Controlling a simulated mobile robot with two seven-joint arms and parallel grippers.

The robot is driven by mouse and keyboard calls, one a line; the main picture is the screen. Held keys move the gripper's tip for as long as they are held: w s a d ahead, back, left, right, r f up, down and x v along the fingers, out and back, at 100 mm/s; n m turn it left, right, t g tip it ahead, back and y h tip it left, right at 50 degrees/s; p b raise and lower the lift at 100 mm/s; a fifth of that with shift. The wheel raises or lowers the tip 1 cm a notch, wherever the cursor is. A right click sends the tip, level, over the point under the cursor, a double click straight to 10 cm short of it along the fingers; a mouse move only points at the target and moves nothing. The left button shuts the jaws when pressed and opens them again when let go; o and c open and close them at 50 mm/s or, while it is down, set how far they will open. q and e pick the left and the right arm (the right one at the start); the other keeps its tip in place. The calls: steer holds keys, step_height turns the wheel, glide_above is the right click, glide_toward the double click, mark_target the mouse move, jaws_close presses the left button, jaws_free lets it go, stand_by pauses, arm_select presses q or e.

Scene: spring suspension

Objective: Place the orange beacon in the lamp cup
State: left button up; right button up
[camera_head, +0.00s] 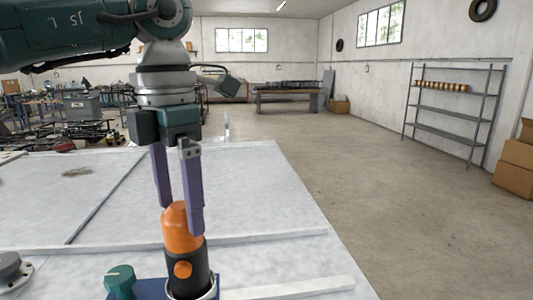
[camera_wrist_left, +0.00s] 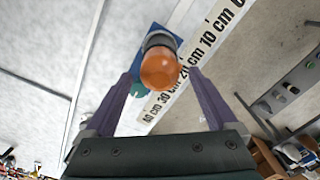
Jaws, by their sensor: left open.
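The orange beacon (camera_head: 178,232), with an orange dome and a black body, stands upright at the bottom of the head view. Its lower end sits inside the light rim of the lamp cup (camera_head: 214,290), on a blue plate (camera_head: 150,290). How deep it sits is cut off by the frame edge. My left gripper (camera_head: 180,217) is open, its two purple fingers pointing down on either side of the orange dome. In the left wrist view the beacon (camera_wrist_left: 160,70) shows between the spread fingers (camera_wrist_left: 162,80), with gaps on both sides. My right gripper is not in view.
A green knob (camera_head: 120,280) stands on the blue plate, left of the beacon. A round grey flanged part (camera_head: 10,267) is at the lower left. A centimetre scale (camera_wrist_left: 205,42) runs beside the plate in the wrist view. The pale tabletop (camera_head: 240,190) behind is mostly clear.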

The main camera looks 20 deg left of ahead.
arm_select(q)
step_height(320, 180, up, 9)
steer(key=b, duration=0.2)
steer(key=shift+b, duration=0.35)
steer(key=shift+r, duration=0.6)
steer(key=shift+a, duration=0.1)
